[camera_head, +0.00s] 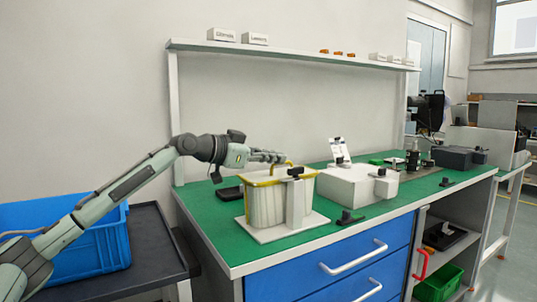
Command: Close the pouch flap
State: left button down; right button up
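A pale pouch (262,206) with a yellow-edged top stands upright on a white base plate (282,231) on the green bench. Its yellow rim (262,183) frames a tan top area, and a thin yellow piece arches up near the back; I cannot tell exactly how the flap lies. A white upright block with a black knob stands against the pouch's front right. My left gripper (268,156) reaches in from the left, just above the back of the pouch, fingers pointing right. Its fingers are too small to tell whether they are open or touching the flap. My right gripper is not in view.
A black tray (230,193) lies left of the pouch. A blue bin (98,250) sits on a dark cart. A shelf (290,54) runs above the bench (228,247).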

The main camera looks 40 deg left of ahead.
pick_arm(q)
jog(key=shift+s+a+f, duration=0.2)
jog(key=shift+s+f, duration=0.2)
jog(key=shift+f, duration=0.05)
jog(key=r+v, duration=0.1)
jog(key=v, duration=1)
jog(key=shift+s+r, duration=0.1)
jog(key=shift+r, duration=0.05)
